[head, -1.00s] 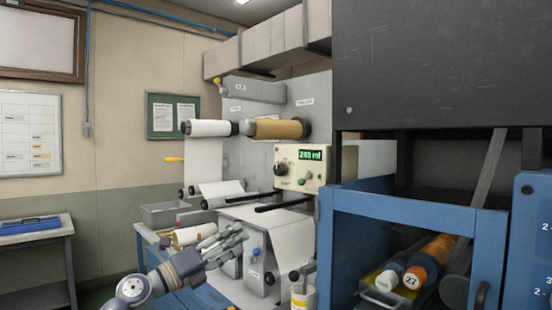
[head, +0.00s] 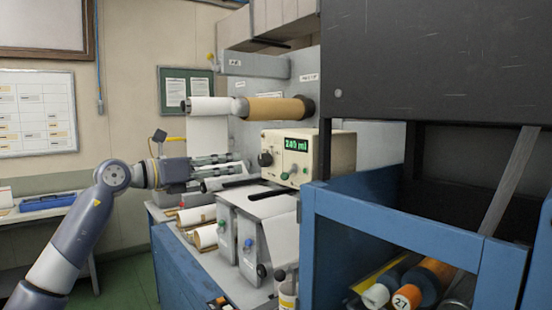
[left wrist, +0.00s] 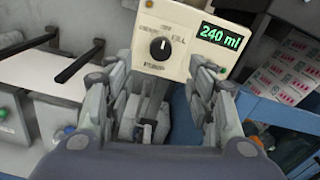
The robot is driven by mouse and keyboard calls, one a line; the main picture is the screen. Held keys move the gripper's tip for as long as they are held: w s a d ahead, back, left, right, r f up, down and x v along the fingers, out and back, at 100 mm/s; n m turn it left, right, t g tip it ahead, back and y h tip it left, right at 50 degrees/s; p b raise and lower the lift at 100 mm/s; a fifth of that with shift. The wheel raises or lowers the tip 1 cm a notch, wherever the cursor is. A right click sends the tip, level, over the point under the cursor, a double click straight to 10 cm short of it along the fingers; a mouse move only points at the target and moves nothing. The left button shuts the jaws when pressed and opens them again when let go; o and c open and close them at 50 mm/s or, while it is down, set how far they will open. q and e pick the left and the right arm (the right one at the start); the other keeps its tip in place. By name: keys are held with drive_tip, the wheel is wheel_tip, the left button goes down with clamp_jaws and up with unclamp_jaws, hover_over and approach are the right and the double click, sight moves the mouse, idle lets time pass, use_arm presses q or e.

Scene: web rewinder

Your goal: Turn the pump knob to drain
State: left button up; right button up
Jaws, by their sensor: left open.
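The pump (head: 318,152) is a cream box with a green display reading 240 ml. Its black knob (head: 265,159) is on the front face, left of the display. In the left wrist view the knob (left wrist: 160,48) shows a white mark pointing roughly up, with printed labels around it; the right one looks like FILL, the others are too blurred to read. My left gripper (head: 238,163) is open and empty, its fingers pointing at the pump from the left, apart from the knob. In the left wrist view the gripper (left wrist: 152,88) frames the space below the knob. My right gripper is out of view.
Dark rods (left wrist: 80,62) stick out left of the pump. A grey unit with green and blue knobs (head: 248,244) stands below. A blue frame (head: 400,228) with rolls (head: 436,275) and a dark panel (head: 430,60) block the right side. Paper rolls (head: 275,108) hang above.

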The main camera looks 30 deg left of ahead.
sight(261, 160)
use_arm(q)
drive_tip(key=p+x, duration=0.5)
drive_tip(key=x, duration=0.5)
drive_tip(key=shift+r, duration=0.2)
drive_tip(key=shift+c, duration=0.2)
drive_tip(key=c, duration=1)
